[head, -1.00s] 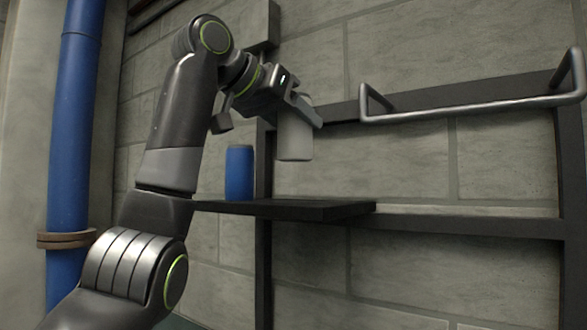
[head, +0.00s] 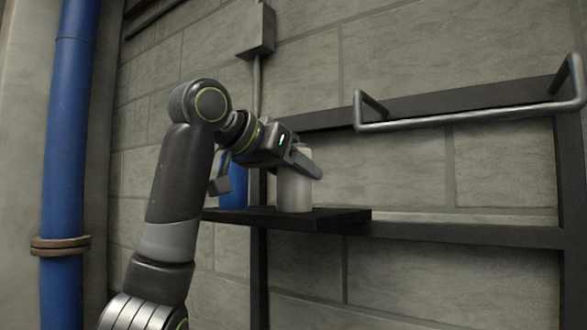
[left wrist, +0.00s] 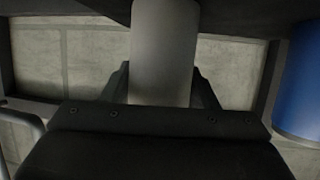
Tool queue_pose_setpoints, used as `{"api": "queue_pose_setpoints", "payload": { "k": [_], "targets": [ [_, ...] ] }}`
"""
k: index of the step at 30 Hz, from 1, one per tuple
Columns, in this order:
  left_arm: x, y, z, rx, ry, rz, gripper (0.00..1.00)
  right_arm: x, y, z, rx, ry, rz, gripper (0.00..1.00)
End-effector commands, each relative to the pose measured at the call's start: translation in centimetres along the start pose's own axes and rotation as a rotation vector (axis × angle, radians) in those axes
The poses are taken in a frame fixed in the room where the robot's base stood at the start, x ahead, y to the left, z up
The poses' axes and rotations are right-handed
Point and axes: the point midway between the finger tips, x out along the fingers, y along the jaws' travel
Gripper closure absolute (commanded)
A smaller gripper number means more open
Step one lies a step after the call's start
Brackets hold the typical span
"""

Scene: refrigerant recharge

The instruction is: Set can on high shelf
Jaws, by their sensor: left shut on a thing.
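A light grey-white can (head: 296,185) is upright at the right part of the dark high shelf (head: 340,219). Its bottom appears to be at the shelf's top surface; whether it touches is hard to tell. My left gripper (head: 303,165) is shut on this can near its upper part. In the left wrist view the can (left wrist: 164,50) is between the two fingers (left wrist: 162,88). A blue can (head: 233,186) stands on the shelf to the left, partly hidden behind my gripper and wrist. It also shows at the right edge of the left wrist view (left wrist: 304,85). My right gripper is not in view.
A metal bar handle (head: 460,115) sticks out from the dark frame (head: 470,234) at the right. A grey box with a conduit (head: 257,30) is on the block wall above. A blue pipe (head: 68,150) runs up the left side.

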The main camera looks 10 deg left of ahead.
Motion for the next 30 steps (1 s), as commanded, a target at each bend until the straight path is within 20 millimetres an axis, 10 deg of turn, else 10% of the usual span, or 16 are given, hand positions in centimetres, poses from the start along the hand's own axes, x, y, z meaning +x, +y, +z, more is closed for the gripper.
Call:
{"api": "queue_pose_setpoints", "payload": {
  "k": [6,7,12,23,30],
  "targets": [
    [0.1,0.0,0.4,0.001,0.003,0.000,0.78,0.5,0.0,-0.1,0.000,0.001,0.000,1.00],
    [0.1,0.0,0.3,0.001,0.001,0.000,0.44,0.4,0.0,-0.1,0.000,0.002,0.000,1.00],
    [0.1,0.0,0.3,0.001,0.000,0.000,0.25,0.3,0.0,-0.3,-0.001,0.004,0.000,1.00],
    [-0.1,0.0,-0.3,0.001,0.001,0.000,0.25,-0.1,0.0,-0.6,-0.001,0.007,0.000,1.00],
    [-3.7,0.0,0.4,0.002,0.006,-0.001,0.25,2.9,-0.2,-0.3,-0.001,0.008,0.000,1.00]
  ]
}}
